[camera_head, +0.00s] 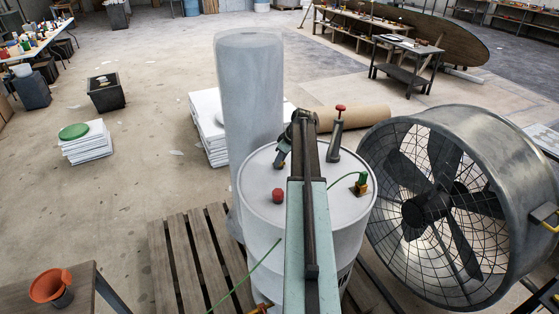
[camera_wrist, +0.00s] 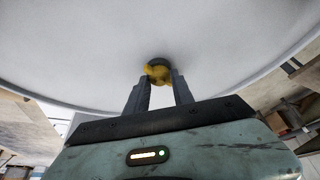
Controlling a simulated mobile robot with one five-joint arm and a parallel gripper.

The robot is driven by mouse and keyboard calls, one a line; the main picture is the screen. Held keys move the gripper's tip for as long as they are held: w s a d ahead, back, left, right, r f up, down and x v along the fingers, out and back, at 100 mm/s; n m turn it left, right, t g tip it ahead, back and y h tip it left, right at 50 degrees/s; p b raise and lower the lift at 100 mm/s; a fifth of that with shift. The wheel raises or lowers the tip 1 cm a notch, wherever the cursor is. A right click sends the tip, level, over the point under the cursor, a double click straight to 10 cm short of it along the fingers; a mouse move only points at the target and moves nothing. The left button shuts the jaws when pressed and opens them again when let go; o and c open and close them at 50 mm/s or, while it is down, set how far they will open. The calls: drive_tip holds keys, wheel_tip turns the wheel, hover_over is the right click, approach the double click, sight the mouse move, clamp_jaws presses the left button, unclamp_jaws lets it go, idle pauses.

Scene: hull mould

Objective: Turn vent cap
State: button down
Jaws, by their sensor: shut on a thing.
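In the wrist view, a small round yellow cap with a dark ring (camera_wrist: 158,71) sits on a white surface. I take it to be the vent cap. My gripper (camera_wrist: 161,79) is shut on it, with one dark finger on each side. In the head view, my arm reaches over the white drum (camera_head: 257,213), and I cannot make out the yellow cap there. The drum top also carries a red cap (camera_head: 279,195) at the left and a brass and green fitting (camera_head: 361,186) with a green hose at the right.
A red-knobbed fitting (camera_head: 336,132) rises at the drum's far edge. A tall wrapped cylinder (camera_head: 250,90) stands close behind left. A large fan (camera_head: 490,130) stands close on the right. A wooden pallet (camera_head: 190,260) lies at the left. Open floor extends farther left.

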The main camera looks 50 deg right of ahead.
drive_tip(key=m, duration=0.1)
drive_tip(key=m+h, duration=0.1)
drive_tip(key=m, duration=0.2)
drive_tip(key=shift+a+m+h, duration=0.3)
drive_tip(key=shift+h, duration=0.1)
drive_tip(key=m+h, duration=0.1)
drive_tip(key=m, duration=0.2)
drive_tip(key=shift+a+m+g, duration=0.15)
drive_tip(key=shift+m+g, duration=0.15)
drive_tip(key=m, duration=0.2)
drive_tip(key=m+g+h, duration=0.1)
drive_tip(key=m, duration=0.1)
drive_tip(key=shift+w+a+h, duration=0.1)
drive_tip(key=shift+w+h, duration=0.1)
drive_tip(key=shift+h, duration=0.1)
drive_tip(key=shift+w+m+g+h, duration=0.1)
drive_tip(key=shift+m+g+h, duration=0.3)
drive_tip(key=shift+m, duration=1.3)
drive_tip(key=shift+a, duration=0.1)
drive_tip(key=c, duration=1.1)
unclamp_jaws()
